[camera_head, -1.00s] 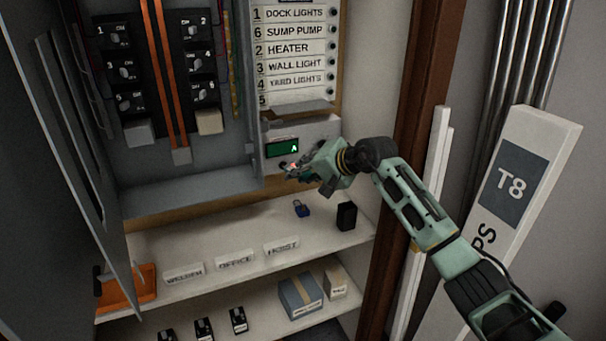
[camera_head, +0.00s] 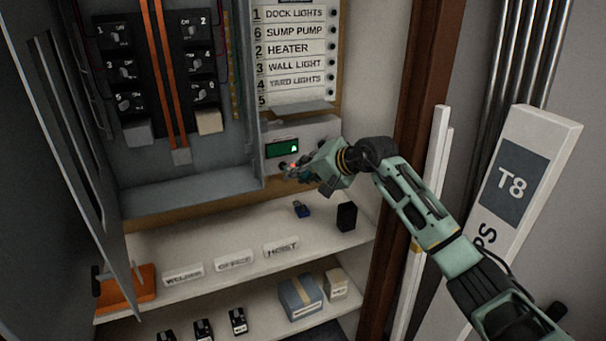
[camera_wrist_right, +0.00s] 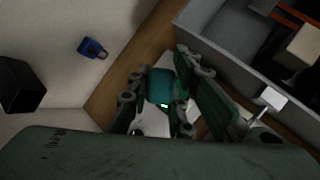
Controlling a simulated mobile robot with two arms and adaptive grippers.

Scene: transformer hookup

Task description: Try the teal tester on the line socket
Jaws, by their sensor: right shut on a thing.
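My right gripper (camera_head: 294,171) is in front of the white box (camera_head: 316,133) with a green display reading "A" (camera_head: 283,148), below the label panel. In the right wrist view its fingers are shut on the teal tester (camera_wrist_right: 160,85), which points toward a pale surface. My left gripper is not in view.
The shelf below holds a blue padlock (camera_head: 301,209), a black block (camera_head: 346,216), several name plates (camera_head: 234,261) and an orange tool (camera_head: 127,289). The grey breaker cabinet (camera_head: 190,190) is open on the left. A brown post (camera_head: 415,120) stands right of the shelves.

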